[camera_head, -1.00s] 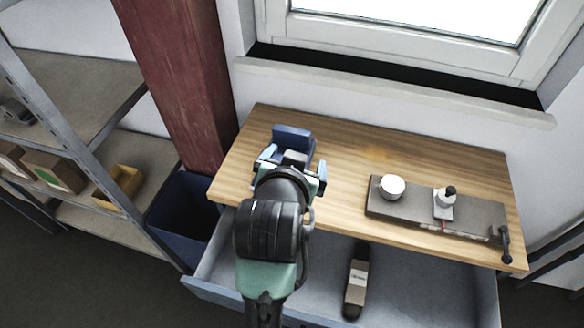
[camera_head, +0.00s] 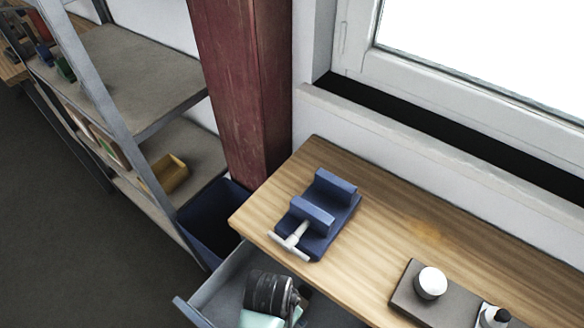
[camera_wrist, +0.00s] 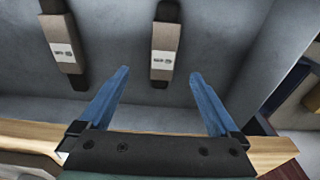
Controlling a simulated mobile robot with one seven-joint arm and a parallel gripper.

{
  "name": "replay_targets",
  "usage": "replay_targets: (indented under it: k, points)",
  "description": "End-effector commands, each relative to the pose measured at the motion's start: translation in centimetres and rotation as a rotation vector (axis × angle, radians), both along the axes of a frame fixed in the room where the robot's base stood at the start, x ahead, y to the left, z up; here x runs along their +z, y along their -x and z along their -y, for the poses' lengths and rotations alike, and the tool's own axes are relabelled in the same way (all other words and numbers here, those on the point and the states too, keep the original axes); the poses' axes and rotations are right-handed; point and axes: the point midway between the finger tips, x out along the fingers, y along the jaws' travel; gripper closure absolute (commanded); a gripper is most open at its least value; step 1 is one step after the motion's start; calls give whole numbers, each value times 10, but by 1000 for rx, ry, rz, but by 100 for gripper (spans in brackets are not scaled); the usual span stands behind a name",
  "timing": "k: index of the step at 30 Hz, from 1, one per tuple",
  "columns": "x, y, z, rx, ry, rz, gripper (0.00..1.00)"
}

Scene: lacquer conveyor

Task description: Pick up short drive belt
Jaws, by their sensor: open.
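Two dark belts with pale labelled sleeves lie on the grey drawer floor in the wrist view, a left belt (camera_wrist: 62,38) and a right belt (camera_wrist: 165,40). I cannot tell which is the short drive belt; both run to about the top edge of the picture. My gripper (camera_wrist: 159,73) is open, its two blue fingers apart and empty. The right belt's near end shows between the fingertips, with no contact visible. The left belt lies outside the left finger. In the head view, my arm's end reaches over the drawer, and both belts are out of sight.
The open drawer (camera_head: 232,279) is under the wooden tabletop (camera_head: 385,245). A blue vise (camera_head: 322,222) stands on the table's left part. A grey board (camera_head: 412,300) with a white round container (camera_head: 430,282) is to the right. A blue bin (camera_head: 212,225) stands beside the red post (camera_head: 245,90).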

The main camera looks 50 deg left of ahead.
Motion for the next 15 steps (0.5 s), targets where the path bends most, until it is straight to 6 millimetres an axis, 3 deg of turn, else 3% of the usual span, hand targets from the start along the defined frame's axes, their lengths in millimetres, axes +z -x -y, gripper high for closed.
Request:
replay_targets:
  k: [7, 15]
  points:
    - [-47, -5, -1, 1, 2, -3, 3]
    - [-67, -8, -4, 1, -1, 1, 3]
